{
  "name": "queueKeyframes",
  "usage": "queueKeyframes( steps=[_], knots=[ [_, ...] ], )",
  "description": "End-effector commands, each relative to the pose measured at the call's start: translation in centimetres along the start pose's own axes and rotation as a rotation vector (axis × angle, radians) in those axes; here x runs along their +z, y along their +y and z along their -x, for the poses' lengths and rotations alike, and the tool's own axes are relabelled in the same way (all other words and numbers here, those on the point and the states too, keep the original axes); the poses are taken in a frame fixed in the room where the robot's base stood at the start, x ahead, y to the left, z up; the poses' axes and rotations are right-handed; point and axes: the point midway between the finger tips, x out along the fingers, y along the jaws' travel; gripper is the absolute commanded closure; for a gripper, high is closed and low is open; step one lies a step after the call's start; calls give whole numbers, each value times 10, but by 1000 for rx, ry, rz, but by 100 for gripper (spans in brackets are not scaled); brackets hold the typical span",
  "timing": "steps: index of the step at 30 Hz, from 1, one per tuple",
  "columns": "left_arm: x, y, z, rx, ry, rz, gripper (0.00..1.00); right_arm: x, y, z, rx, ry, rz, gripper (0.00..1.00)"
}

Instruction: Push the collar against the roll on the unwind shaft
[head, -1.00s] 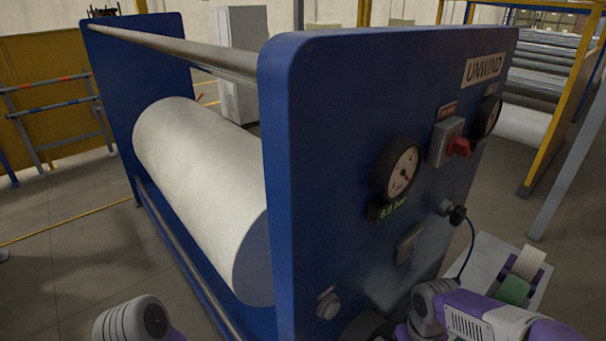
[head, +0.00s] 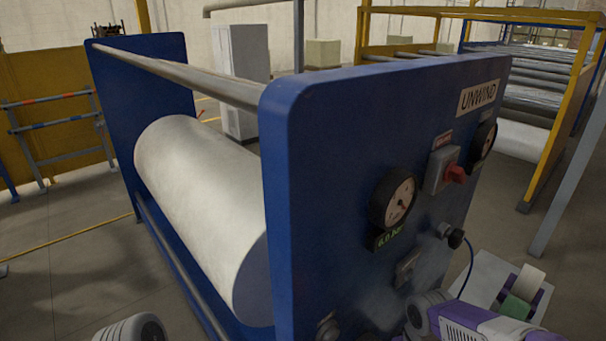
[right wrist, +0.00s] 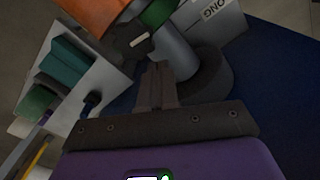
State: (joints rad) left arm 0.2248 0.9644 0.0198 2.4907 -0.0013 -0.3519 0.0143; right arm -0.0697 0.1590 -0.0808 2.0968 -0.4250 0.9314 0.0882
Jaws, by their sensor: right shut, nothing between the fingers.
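The white roll (head: 200,215) lies behind the blue side plate marked UNWIND (head: 330,160). In the right wrist view a grey shaft end (right wrist: 173,50) stands out from a blue surface. A dark ring (right wrist: 213,78), which looks like the collar, sits around or beside it; I cannot tell which. My right gripper (right wrist: 156,72) is shut and empty, its fingertips close to the shaft and ring; contact is unclear. In the head view only part of my right arm shows at the bottom, and its gripper is hidden. My left gripper is out of view.
A small shelf with a green block (head: 516,307) is at the lower right. An orange part (right wrist: 95,12) is near the right gripper.

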Motion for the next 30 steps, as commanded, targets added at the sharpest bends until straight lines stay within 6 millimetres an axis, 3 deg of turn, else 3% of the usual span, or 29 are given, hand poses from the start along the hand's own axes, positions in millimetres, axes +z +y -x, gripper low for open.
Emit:
queueKeyframes(
  steps=[15,30],
  knots=[
    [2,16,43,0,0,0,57,-1,0,57,1,5,1,100],
    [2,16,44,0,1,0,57,0,0,58,1,3,0,100]
  ],
)
